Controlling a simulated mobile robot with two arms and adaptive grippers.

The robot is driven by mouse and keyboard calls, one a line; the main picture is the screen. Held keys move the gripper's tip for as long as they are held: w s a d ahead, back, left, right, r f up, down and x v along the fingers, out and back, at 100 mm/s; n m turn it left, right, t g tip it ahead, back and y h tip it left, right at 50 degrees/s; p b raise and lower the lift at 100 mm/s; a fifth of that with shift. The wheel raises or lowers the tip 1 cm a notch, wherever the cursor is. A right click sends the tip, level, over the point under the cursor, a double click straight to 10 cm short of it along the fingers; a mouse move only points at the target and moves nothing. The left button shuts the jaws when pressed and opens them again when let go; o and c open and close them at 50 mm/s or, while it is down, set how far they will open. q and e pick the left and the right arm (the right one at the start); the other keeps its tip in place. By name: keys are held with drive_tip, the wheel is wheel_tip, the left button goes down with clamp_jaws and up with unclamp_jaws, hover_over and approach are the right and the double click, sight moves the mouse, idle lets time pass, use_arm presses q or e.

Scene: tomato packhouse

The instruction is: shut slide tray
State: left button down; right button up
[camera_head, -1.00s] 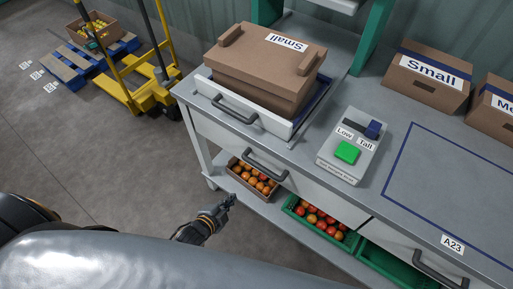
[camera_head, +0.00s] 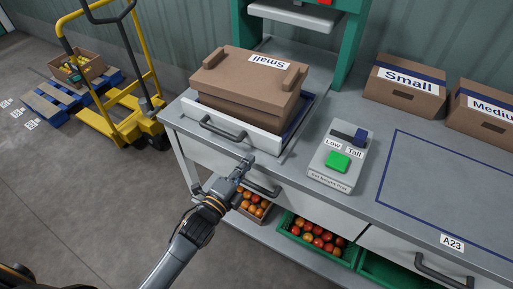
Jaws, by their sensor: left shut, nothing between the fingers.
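The slide tray (camera_head: 262,139) lies on the bench top, pulled out toward the bench's front edge. It has a white front panel with a dark grey bar handle (camera_head: 222,129) and a blue edge at its right side. A closed brown carton marked "Small" (camera_head: 245,85) sits on it. My left gripper (camera_head: 246,162) is shut and empty, with its fingertips close to the bench's front edge, below and right of the tray handle in the picture. I cannot tell whether it touches anything. It partly hides the drawer handle behind it. My right gripper is not in view.
A green-framed machine (camera_head: 350,45) stands behind the tray. A panel with a green button (camera_head: 338,161) is right of it. Cartons (camera_head: 405,88) stand at the back right. Tomato crates (camera_head: 317,240) are on the shelf below. A yellow pallet truck (camera_head: 128,125) stands left.

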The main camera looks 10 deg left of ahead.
sight(262, 143)
use_arm(q)
drive_tip(key=x, duration=0.5)
drive_tip(key=shift+w+d+p, duration=0.1)
drive_tip(key=shift+w+p, duration=0.1)
drive_tip(key=shift+p, duration=0.1)
drive_tip(key=b+x, duration=0.1)
drive_tip(key=x, duration=0.3)
drive_tip(key=shift+w+f+b, duration=0.1)
drive_tip(key=shift+f+b, duration=0.05)
drive_tip(key=shift+b, duration=0.2)
drive_tip(key=shift+w+d, duration=0.2)
drive_tip(key=shift+w, duration=0.25)
drive_tip(key=shift+s, duration=0.1)
drive_tip(key=shift+a, duration=0.1)
